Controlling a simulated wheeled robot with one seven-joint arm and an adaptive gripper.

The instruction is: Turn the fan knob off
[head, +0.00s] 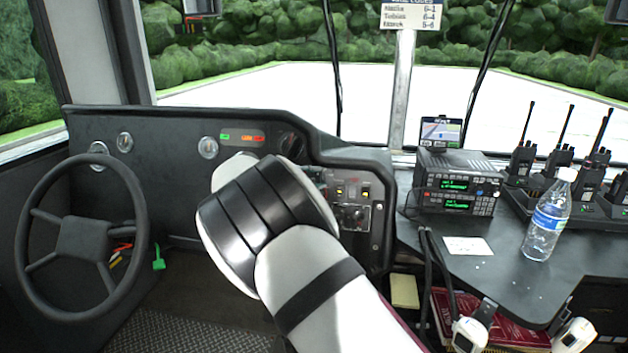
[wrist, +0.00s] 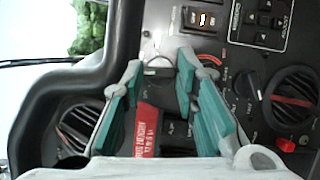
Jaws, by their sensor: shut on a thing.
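My gripper (wrist: 162,68) shows in the wrist view with its teal-padded fingers against the dark dashboard panel. The fingertips close on a small part of the panel between them, which seems to be the fan knob; the fingers mostly hide it, and its setting cannot be read. A red label (wrist: 146,130) with white print lies on the panel between the fingers.
A round vent (wrist: 80,128) lies on the other side. In the head view, a steering wheel (head: 24,235), radio unit (head: 457,183) and water bottle (head: 546,222) stand apart.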

